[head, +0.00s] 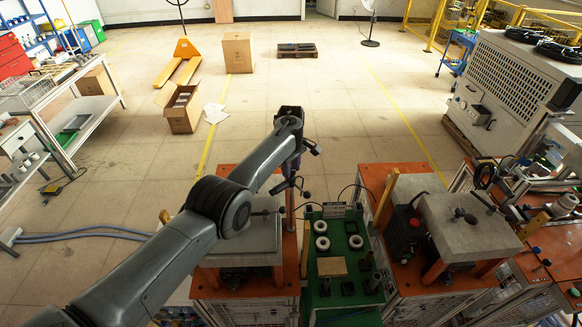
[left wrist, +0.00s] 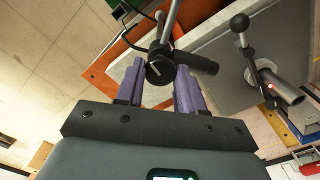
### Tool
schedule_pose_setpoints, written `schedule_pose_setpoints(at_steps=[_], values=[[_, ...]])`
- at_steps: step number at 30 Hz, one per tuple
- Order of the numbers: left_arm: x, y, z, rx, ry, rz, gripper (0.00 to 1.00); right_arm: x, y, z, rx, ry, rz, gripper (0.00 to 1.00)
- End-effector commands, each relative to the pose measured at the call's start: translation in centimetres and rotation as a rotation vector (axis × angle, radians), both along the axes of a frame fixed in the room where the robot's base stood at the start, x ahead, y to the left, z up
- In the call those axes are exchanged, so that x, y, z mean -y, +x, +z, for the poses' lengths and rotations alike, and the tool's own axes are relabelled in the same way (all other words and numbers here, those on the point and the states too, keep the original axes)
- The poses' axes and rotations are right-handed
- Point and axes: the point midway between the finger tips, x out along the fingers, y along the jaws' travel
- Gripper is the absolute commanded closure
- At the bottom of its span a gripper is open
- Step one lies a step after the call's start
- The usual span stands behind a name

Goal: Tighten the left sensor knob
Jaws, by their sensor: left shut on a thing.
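The left sensor knob (left wrist: 160,68) is a round black knob with a pale line on its face, on a clamp with a metal rod and a black cylinder to its right. In the left wrist view it sits between the purple fingers of my left gripper (left wrist: 160,85), which is shut on it. In the head view my left gripper (head: 293,163) points down at the upright sensor post (head: 290,212) beside the left grey-topped station (head: 245,235). The arm hides part of that station, and the grip itself is hard to see there. My right gripper is not in view.
A second black clamp lever (left wrist: 240,24) and a sensor with a red light (left wrist: 287,92) are close by. A green workbench (head: 345,290) with white rings stands right of the post. Another grey-topped station (head: 470,232) is farther right. The floor behind is mostly open.

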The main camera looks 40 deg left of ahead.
Motion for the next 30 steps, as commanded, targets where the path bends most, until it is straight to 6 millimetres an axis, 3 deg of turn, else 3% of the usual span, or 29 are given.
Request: schedule_pose_setpoints(at_steps=[11, 30], values=[[0.0, 0.0, 0.2, -0.001, 0.0, -0.239, 0.93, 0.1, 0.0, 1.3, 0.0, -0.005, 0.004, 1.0], [-0.1, 0.0, 0.1, 0.0, 0.0, -0.848, 0.93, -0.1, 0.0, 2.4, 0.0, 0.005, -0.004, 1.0]])
